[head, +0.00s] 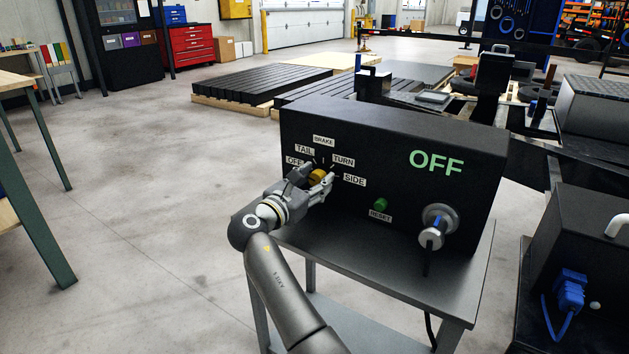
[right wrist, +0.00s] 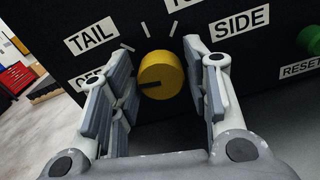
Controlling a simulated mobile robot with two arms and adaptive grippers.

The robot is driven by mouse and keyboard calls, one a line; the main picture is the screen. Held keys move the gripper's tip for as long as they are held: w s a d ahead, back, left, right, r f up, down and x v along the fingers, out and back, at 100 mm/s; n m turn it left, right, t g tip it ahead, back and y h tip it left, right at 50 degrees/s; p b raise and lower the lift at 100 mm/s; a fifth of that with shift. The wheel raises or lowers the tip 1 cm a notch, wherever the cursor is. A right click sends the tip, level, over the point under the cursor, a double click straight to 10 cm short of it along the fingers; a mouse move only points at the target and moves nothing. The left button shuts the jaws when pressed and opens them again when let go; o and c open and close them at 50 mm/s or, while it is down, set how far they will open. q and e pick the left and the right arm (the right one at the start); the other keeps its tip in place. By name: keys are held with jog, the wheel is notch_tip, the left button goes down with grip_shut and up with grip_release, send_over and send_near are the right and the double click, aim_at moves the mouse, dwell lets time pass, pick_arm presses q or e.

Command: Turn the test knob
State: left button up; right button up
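The yellow test knob (head: 318,175) sits on the front of a black test box (head: 455,195), with labels OFF, TAIL, BRAKE, TURN and SIDE around it. The box's green display text (head: 436,162) reads OFF. In the right wrist view the knob (right wrist: 161,75) shows whole, with a dark pointer mark toward the lower left, on the OFF side. My right gripper (right wrist: 160,82) is open, one finger on each side of the knob with gaps between. In the head view my right gripper (head: 311,182) partly covers the knob. My left gripper is not in view.
A green RESET button (head: 380,204) and a metal socket with a plug (head: 435,228) are on the same panel, right of the knob. The box stands on a grey metal table (head: 390,285). A second black box with a blue connector (head: 570,290) is at the right. Open floor lies left.

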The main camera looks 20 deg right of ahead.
jog(key=c, duration=0.6)
jog(key=shift+o, duration=0.2)
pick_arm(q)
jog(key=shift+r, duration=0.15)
pick_arm(e)
jog(key=shift+m, duration=0.3)
jog(key=shift+m+p, duration=0.45)
jog(key=shift+m, duration=1.15)
jog(key=shift+s+m, duration=0.1)
jog(key=shift+m, duration=0.8)
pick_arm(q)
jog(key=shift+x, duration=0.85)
pick_arm(e)
jog(key=shift+m, duration=0.6)
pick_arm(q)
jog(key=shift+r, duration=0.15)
